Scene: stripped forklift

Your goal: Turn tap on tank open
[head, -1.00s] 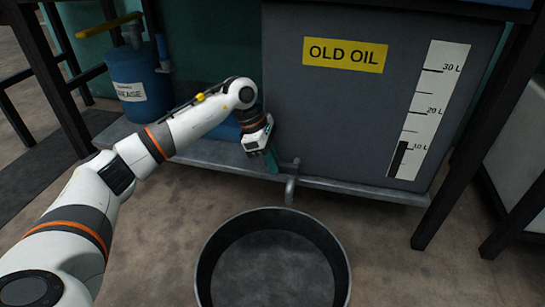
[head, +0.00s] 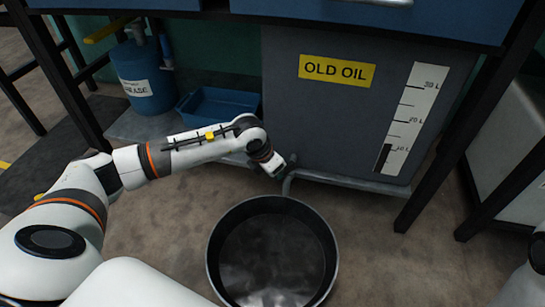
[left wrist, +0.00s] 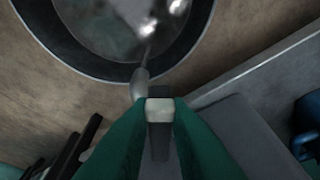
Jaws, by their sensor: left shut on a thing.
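The grey tank (head: 320,110) has a yellow OLD OIL label and a level scale. Its tap spout (head: 287,186) hangs at the tank's lower front edge, above the round black pan (head: 213,243). In the left wrist view my left gripper (left wrist: 160,108) has its green fingers shut on the pale tap handle (left wrist: 160,118). In the head view its fingertips are hidden behind the wrist. The spout (left wrist: 139,86) points at the pan (left wrist: 100,66), and a thin dark streak runs from its end into the pan. Dark, glossy liquid shows inside the pan. My right gripper is out of view.
A shelf edge (head: 345,181) runs under the tank. A blue tray (head: 222,107) and a blue grease drum (head: 140,80) stand left of it. Black frame legs (head: 470,130) stand at the right. Floor is clear around the pan.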

